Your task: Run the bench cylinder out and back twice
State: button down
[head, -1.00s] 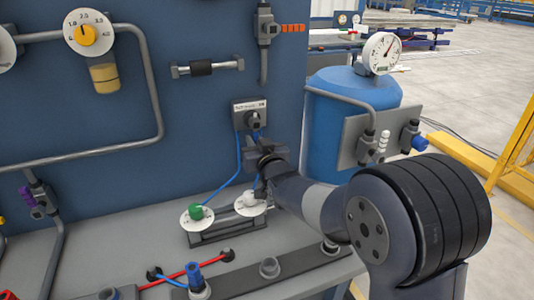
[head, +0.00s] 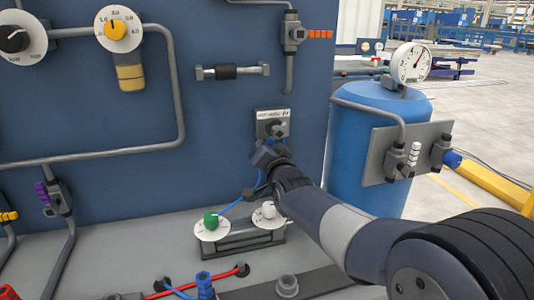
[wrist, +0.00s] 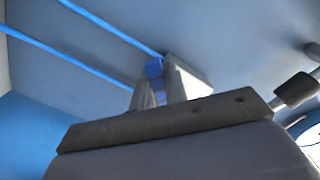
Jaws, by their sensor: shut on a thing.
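A small labelled valve plate (head: 272,122) with a dark body is fixed to the blue panel. My gripper (head: 266,155) is just below it and partly hides it. In the wrist view my gripper (wrist: 155,88) is shut on a blue piece (wrist: 154,68). I cannot tell its full shape. Two blue hoses (wrist: 88,15) run past to the upper left. I cannot tell if this is the cylinder.
A blue tank (head: 365,150) with a gauge (head: 411,63) stands to the right. A grey plate with valves (head: 408,150) is in front of it. Grey pipes (head: 180,95) and a dial (head: 117,29) are on the panel. Red and blue hoses (head: 205,278) lie at the bench front.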

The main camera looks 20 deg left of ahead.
dwell(0.4)
jog(key=c, duration=1.4)
grip_release()
jog(key=shift+c, duration=0.2)
jog(key=v, duration=1)
jog(key=shift+s+d, duration=0.2)
jog(key=shift+s, duration=0.15)
